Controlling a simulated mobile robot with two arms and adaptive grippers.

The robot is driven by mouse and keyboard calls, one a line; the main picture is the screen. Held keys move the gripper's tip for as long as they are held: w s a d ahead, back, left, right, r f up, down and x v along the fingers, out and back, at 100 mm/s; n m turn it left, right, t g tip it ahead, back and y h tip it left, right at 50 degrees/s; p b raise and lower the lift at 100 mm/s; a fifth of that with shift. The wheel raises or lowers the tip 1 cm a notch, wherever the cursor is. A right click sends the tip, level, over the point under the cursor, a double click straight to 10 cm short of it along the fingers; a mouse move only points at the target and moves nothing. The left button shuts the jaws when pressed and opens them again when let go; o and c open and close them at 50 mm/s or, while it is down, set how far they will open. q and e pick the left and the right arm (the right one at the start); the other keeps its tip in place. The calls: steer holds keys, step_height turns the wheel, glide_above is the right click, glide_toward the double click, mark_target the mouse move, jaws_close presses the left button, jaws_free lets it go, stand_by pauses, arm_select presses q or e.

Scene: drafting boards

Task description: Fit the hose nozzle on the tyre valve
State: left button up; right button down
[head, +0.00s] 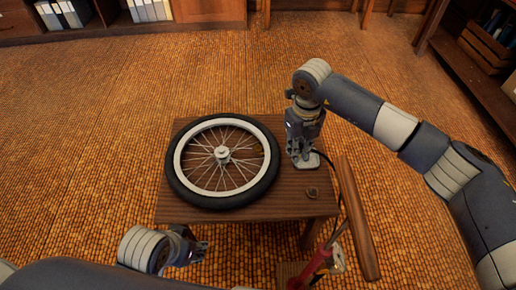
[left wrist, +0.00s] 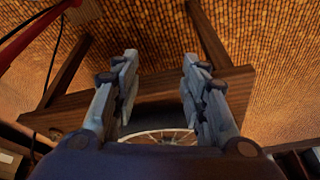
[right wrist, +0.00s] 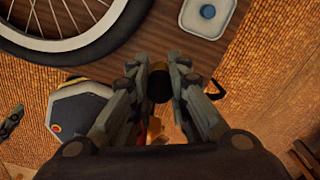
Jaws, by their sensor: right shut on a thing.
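A spoked wheel with a black tyre (head: 185,192) and white rim lies flat on a small wooden table (head: 180,213). I cannot make out its valve clearly. My right gripper (head: 304,161) points down at the table's right side, right of the tyre and apart from it. In the right wrist view its fingers (right wrist: 157,70) are shut on a dark round piece (right wrist: 158,85), seemingly the hose nozzle, mostly hidden. A thin black hose (head: 335,180) runs from near this gripper toward the red pump (head: 318,265). My left gripper (head: 203,250) is open and empty before the table's front edge; its fingers (left wrist: 160,62) stand apart.
A small brown piece (head: 311,192) lies at the table's front right. A wooden beam (head: 358,220) stands beside the table's right edge. Shelves (head: 100,25) are far back; the floor between is clear.

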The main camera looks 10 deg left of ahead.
steer(key=shift+w+a+f, duration=0.1)
steer(key=shift+w+a, duration=0.05)
steer(key=shift+a, duration=0.15)
arm_select(q)
steer(key=shift+w+d+r+t+h+b, duration=0.4)
steer(key=shift+w+d+r+t+b, duration=0.7)
steer(key=shift+w, duration=1.3)
steer(key=shift+w+d+r+t+h+b, duration=0.5)
steer(key=shift+w+r+t, duration=0.65)
steer(key=shift+w+t, duration=0.9)
steer(key=shift+w+d+r+t+h+b, duration=0.3)
steer(key=shift+w+d+r+t+b, duration=0.75)
steer(key=shift+w, duration=1.65)
step_height(320, 180, up, 17)
steer(key=w+d+t+h+b, duration=0.2)
steer(key=t+h+b, duration=0.1)
steer(key=t, duration=0.6)
steer(key=shift+d+f+m+t, duration=0.15)
steer(key=shift+d+m+t, duration=0.15)
steer(key=shift+m, duration=0.1)
arm_select(e)
steer(key=shift+w+a, duration=1.1)
steer(key=shift+a, duration=0.8)
steer(key=shift+w+a, duration=1.05)
steer(key=shift+a, duration=0.85)
steer(key=shift+w+a, duration=1.1)
steer(key=shift+a, duration=0.8)
arm_select(q)
steer(key=shift+w, duration=0.1)
